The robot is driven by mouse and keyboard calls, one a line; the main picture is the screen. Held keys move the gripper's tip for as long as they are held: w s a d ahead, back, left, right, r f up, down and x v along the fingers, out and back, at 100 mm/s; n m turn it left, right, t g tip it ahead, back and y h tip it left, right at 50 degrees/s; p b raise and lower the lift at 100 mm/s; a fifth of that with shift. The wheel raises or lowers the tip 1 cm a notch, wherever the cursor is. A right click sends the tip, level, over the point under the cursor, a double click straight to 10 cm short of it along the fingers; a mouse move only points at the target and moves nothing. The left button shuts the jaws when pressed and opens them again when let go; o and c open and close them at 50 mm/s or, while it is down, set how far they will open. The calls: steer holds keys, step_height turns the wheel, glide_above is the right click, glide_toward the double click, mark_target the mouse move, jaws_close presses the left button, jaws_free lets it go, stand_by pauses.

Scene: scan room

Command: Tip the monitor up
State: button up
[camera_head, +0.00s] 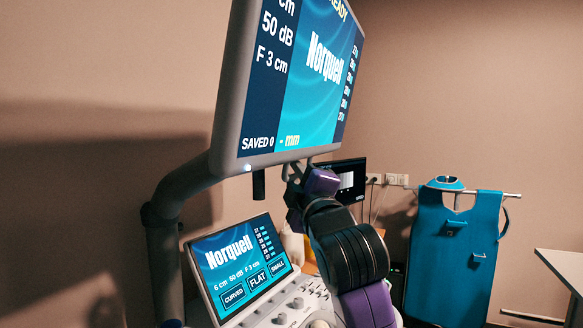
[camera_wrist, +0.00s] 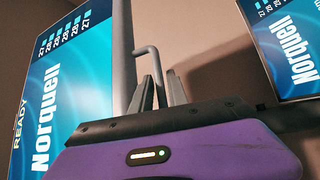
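The large monitor (camera_head: 298,75) hangs on a curved grey arm (camera_head: 165,212) in the head view, its lit screen turned to the right. It fills the left of the wrist view (camera_wrist: 68,75). A thin grey bent handle (camera_wrist: 155,62) shows by the monitor's edge in the wrist view; in the head view it is under the lower right edge. My purple and black gripper (camera_head: 294,172) is just below that edge. In the wrist view its two grey fingers (camera_wrist: 159,88) stand on either side of the handle. I cannot tell whether they press on it.
A smaller touch panel (camera_head: 240,265) and a control console (camera_head: 290,305) lie below the monitor. A dark screen (camera_head: 350,180) stands behind my arm. A blue apron (camera_head: 452,250) hangs on a rail at the right, near a white table (camera_head: 565,268). Open wall lies above right.

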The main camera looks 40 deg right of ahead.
steer(key=shift+x, duration=1.3)
jaws_close()
steer(key=shift+f, duration=0.1)
stand_by(0.4)
